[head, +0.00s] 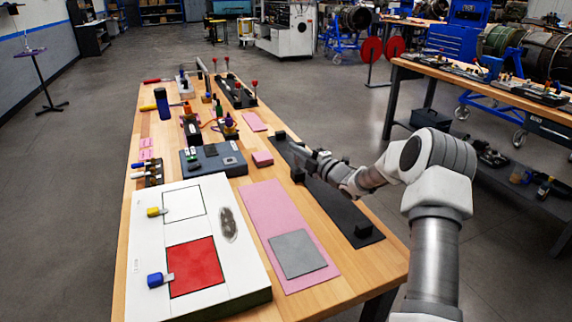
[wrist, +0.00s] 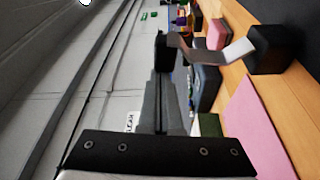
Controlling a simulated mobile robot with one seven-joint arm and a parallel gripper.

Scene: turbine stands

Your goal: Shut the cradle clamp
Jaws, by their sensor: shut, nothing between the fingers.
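A long dark cradle base (head: 335,207) lies along the right side of the bench, with black blocks standing on it. In the wrist view a bent, bare metal strap (wrist: 225,53), seemingly the clamp, reaches from a black block (wrist: 277,50) towards my fingertips. The strap's far end is close to the fingertips; I cannot tell whether they touch. My gripper (head: 292,147) is above the far part of the base, fingers together and empty. It also shows in the wrist view (wrist: 166,52). In the head view my gripper and arm hide part of the base and the strap.
A pink mat (head: 262,215) with a grey plate (head: 297,254) lies left of the base. A white board (head: 138,270) with a red square fills the near left. Tools and small blocks crowd the bench's far half. Another bench stands at the right.

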